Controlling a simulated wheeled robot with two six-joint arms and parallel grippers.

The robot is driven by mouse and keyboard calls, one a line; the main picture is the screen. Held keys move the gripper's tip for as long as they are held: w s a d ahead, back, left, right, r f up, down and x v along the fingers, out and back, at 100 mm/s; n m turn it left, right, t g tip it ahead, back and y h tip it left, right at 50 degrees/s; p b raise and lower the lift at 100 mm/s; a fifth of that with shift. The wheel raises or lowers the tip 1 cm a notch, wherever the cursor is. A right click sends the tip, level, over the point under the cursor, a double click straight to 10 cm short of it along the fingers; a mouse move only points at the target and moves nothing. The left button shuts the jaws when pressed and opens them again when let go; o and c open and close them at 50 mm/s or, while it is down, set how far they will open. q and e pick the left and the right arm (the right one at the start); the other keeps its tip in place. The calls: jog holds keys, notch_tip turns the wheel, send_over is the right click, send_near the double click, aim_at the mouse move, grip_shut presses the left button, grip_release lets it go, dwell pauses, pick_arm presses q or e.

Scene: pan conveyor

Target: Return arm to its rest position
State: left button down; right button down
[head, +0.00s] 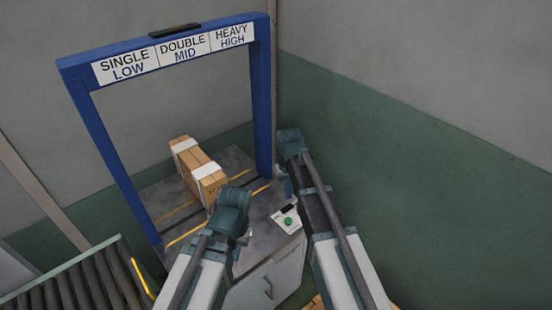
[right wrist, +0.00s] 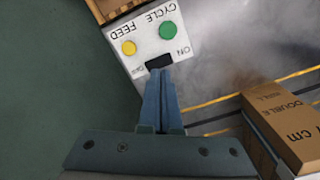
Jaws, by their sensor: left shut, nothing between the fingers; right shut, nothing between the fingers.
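My left gripper (head: 238,238) is at the end of the left arm, low in front of the boxes in the head view. It is mostly hidden by its own arm, and nothing shows held in it. My right gripper (right wrist: 159,74) is shut and empty in the right wrist view. Its blue fingertips are at the black switch of a white control panel (right wrist: 122,65); I cannot tell whether they touch. In the head view the right arm reaches up to the panel (head: 288,219), its fingers hardly visible.
A blue gate frame (head: 262,110) with a sign (head: 182,52) stands over the grey bench. Brown boxes with white bands (head: 186,158) lie under it. A roller conveyor (head: 75,290) is at lower left. A green and grey wall (head: 400,160) is close on the right.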

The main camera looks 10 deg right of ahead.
aim_at(285, 210)
jog(key=s+a+n, duration=0.1)
jog(key=s+a, duration=0.2)
jog(key=s, duration=0.7)
jog(key=s+a+n+h, duration=0.1)
jog(key=s+a, duration=0.2)
jog(key=s, duration=0.7)
jog(key=shift+s+r+n, duration=0.15)
jog(key=shift+s+n, duration=0.25)
